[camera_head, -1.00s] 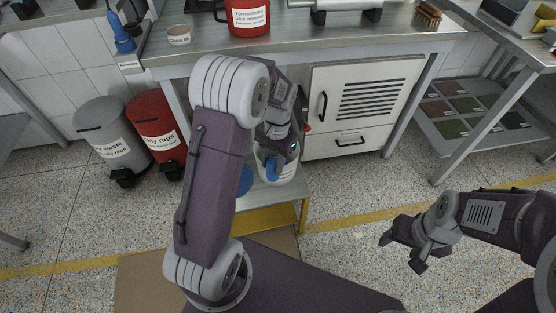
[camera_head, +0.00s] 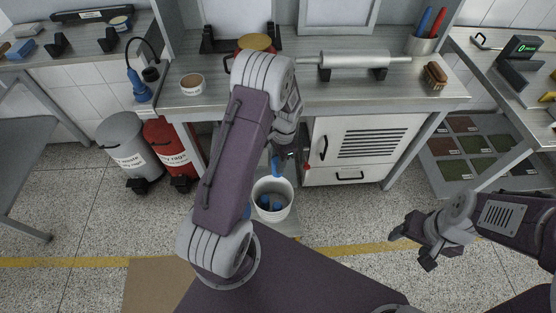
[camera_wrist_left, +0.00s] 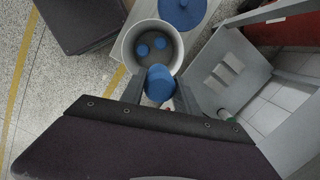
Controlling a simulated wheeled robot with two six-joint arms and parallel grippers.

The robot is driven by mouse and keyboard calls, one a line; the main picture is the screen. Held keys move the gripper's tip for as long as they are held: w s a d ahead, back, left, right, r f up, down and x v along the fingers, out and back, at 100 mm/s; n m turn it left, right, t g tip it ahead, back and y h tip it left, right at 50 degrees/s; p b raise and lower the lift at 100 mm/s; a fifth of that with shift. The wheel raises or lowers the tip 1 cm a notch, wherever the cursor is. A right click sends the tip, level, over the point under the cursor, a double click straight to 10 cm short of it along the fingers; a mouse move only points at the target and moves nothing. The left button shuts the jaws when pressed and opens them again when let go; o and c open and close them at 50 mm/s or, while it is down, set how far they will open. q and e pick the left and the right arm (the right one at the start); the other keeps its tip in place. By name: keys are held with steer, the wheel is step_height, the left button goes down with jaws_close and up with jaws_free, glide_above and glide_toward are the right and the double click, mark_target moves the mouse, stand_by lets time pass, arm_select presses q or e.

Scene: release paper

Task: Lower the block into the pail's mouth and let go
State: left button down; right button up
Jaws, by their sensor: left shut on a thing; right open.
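The white pail (camera_head: 272,213) stands with its mouth up, in front of the bench. It also shows in the left wrist view (camera_wrist_left: 128,47), with blue round-ended pieces (camera_wrist_left: 151,46) inside. My left gripper (camera_head: 281,158) is shut on a blue block (camera_head: 276,168), which hangs above the pail's far side in the head view. In the left wrist view the block (camera_wrist_left: 158,83) sits between the fingers and overlaps the pail's rim; its exact height above the rim is unclear. My right gripper (camera_head: 411,248) is open and empty, far to the right of the pail.
A blue disc (camera_wrist_left: 183,12) lies beside the pail. A white cabinet (camera_head: 360,150) under the bench stands close to the right. Grey (camera_head: 124,145) and red (camera_head: 166,150) bins stand to the left. The floor (camera_head: 340,215) right of the pail is clear.

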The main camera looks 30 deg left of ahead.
arm_select(q)
step_height(320, 180, down, 8)
steer(key=b, duration=0.7)
steer(key=shift+f, duration=0.15)
step_height(320, 180, down, 3)
steer(key=shift+w+f+b, duration=0.1)
steer(key=shift+f+b, duration=0.1)
steer(key=shift+b, duration=0.8)
steer(key=c, duration=0.8)
jaws_free()
steer(key=r, duration=0.2)
steer(key=r+p, duration=0.1)
steer(key=r, duration=0.2)
steer(key=w+r+p, duration=0.1)
steer(key=r, duration=0.2)
steer(key=shift+d+r, duration=0.25)
steer(key=shift+d, duration=0.1)
steer(key=shift+r, duration=0.3)
